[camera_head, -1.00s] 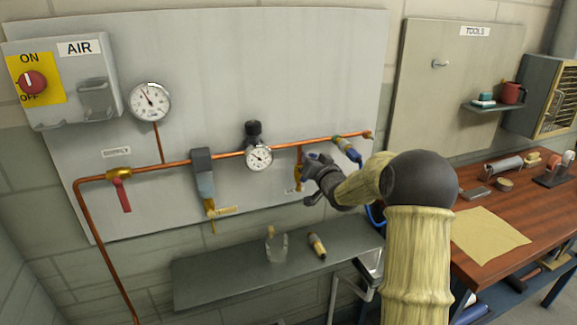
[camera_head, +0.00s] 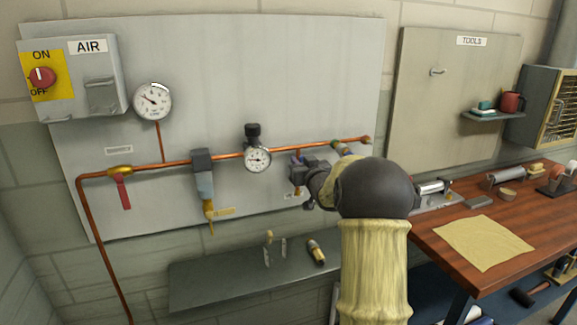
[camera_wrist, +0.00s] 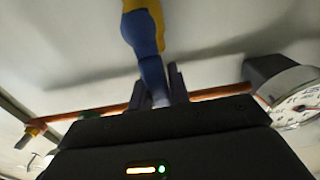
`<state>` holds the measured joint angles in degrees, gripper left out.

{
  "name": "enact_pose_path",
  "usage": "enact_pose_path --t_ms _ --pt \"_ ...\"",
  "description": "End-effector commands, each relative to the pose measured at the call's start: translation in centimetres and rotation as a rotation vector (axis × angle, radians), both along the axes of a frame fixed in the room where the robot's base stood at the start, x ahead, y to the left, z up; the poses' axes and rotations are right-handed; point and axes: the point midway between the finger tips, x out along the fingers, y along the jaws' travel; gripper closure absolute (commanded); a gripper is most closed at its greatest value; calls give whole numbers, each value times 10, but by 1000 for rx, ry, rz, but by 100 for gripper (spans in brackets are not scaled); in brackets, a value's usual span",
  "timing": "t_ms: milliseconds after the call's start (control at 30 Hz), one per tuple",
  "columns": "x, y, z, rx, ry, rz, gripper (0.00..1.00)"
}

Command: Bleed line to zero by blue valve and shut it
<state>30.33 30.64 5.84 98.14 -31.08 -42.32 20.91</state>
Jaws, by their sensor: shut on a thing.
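The blue valve (camera_wrist: 150,70) has a blue handle and a yellow body in the wrist view. My gripper (camera_wrist: 160,92) is shut on the handle. In the head view my gripper (camera_head: 300,174) is at the drop from the copper pipe (camera_head: 185,163), right of the small gauge (camera_head: 257,159), and hides most of the valve. The large round gauge (camera_head: 153,101) stands above the pipe at left, its needle pointing up and left. The small gauge shows partly in the wrist view (camera_wrist: 298,95); its reading is too small to tell.
A red supply handle (camera_head: 124,190) hangs down at left. The grey AIR box (camera_head: 97,85) has a red knob. A shelf (camera_head: 215,280) below holds a clear cup and a small cylinder (camera_head: 316,251). A wooden bench (camera_head: 440,245) stands at right.

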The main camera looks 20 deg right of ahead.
Motion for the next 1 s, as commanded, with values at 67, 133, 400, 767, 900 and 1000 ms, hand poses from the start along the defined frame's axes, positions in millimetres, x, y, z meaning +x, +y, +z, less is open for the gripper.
enact_pose_path --t_ms 67,133,400,767,900,1000 --pt "-3 -5 -12 -4 24 -9 100" --pt "-4 -7 -12 -9 25 -12 100" --pt "-4 -8 -12 -13 26 -13 100" --pt "-3 -6 -7 -13 16 -11 60" --pt "-3 -5 -5 -13 13 -10 60" --pt "-6 -5 -5 -13 11 -10 60"
